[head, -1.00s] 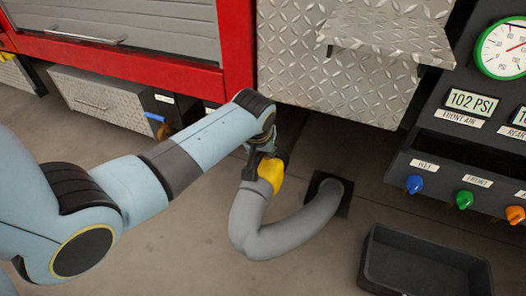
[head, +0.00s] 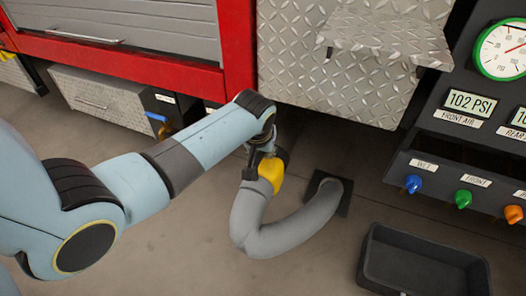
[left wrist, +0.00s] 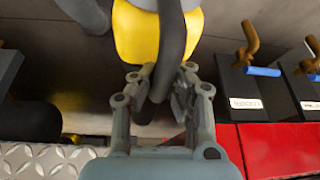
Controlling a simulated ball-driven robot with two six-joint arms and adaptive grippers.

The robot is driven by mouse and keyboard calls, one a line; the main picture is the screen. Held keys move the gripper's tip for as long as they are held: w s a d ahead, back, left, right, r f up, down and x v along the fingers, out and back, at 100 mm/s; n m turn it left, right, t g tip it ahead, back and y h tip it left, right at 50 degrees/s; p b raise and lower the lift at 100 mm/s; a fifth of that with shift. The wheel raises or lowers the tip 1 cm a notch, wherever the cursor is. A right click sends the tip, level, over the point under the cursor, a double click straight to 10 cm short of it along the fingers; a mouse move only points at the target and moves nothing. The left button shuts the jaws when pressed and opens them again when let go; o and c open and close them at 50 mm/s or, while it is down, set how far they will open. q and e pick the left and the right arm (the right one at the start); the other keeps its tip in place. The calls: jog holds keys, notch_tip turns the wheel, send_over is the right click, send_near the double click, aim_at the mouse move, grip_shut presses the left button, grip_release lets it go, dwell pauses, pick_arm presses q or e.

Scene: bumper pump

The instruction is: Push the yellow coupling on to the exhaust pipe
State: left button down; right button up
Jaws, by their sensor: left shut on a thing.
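The yellow coupling (head: 271,171) sits on the upper end of a thick grey hose (head: 265,236), low in front of the truck's bumper. It fills the top middle of the left wrist view (left wrist: 137,38). My left gripper (head: 262,150) is at the coupling's upper end, partly hidden by its own wrist. In the left wrist view my gripper (left wrist: 158,88) is shut on a dark curved handle (left wrist: 172,38) that runs over the coupling. A dark round cylinder (left wrist: 30,121) shows at left there; I cannot tell whether it is the exhaust pipe. My right gripper is out of view.
The diamond-plate bumper (head: 330,70) overhangs just behind the gripper. The hose's other end enters a dark floor plate (head: 345,203). A black tray (head: 372,262) stands at lower right. A panel with coloured knobs (head: 464,199) is at right. Floor left of the hose is clear.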

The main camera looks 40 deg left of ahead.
pick_arm(q)
jog(key=shift+w+a+r, duration=0.1)
jog(key=shift+w, duration=0.4)
jog(key=c, duration=1.3)
grip_release()
jog(key=shift+o, duration=0.2)
jog(key=shift+s, duration=0.15)
jog(key=v, duration=1.2)
